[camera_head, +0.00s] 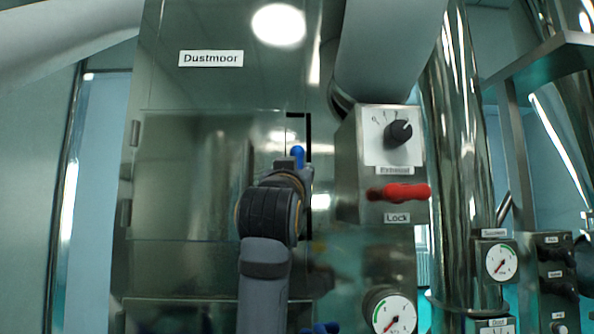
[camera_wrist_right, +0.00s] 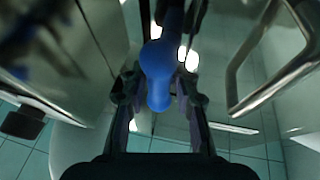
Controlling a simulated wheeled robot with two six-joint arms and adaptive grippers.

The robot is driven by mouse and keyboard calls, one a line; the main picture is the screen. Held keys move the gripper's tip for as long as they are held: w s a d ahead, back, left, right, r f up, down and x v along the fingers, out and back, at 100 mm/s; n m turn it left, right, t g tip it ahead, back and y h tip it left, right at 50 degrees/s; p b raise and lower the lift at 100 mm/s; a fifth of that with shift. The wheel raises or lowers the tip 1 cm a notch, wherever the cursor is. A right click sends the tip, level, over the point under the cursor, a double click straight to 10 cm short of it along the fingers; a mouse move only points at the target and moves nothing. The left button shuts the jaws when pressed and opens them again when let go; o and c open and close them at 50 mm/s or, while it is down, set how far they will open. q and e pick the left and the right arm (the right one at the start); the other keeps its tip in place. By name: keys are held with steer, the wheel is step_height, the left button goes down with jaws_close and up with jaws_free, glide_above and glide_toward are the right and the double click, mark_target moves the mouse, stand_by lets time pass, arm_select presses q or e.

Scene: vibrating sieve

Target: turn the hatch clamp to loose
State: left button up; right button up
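The hatch (camera_head: 190,165) is a shiny metal door on the cabinet front, under the "Dustmoor" label. The clamp's blue handle (camera_head: 298,155) points up at the hatch's right edge; its lower part is hidden behind my right gripper (camera_head: 294,170). In the right wrist view, the blue handle (camera_wrist_right: 158,75) with its rounded end lies between the two fingers of my right gripper (camera_wrist_right: 162,92). Dark gaps show on both sides of it, so the fingers look open around it. My left gripper is not in view.
Right of the hatch is a control box with a black knob (camera_head: 398,132) and a red lock handle (camera_head: 398,192). A pressure gauge (camera_head: 394,314) sits below. Another blue part (camera_head: 320,328) shows at the bottom edge. A tall steel pipe (camera_head: 455,150) stands at right.

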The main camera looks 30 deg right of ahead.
steer(key=shift+o, duration=0.8)
steer(key=shift+r, duration=0.1)
step_height(320, 180, up, 10)
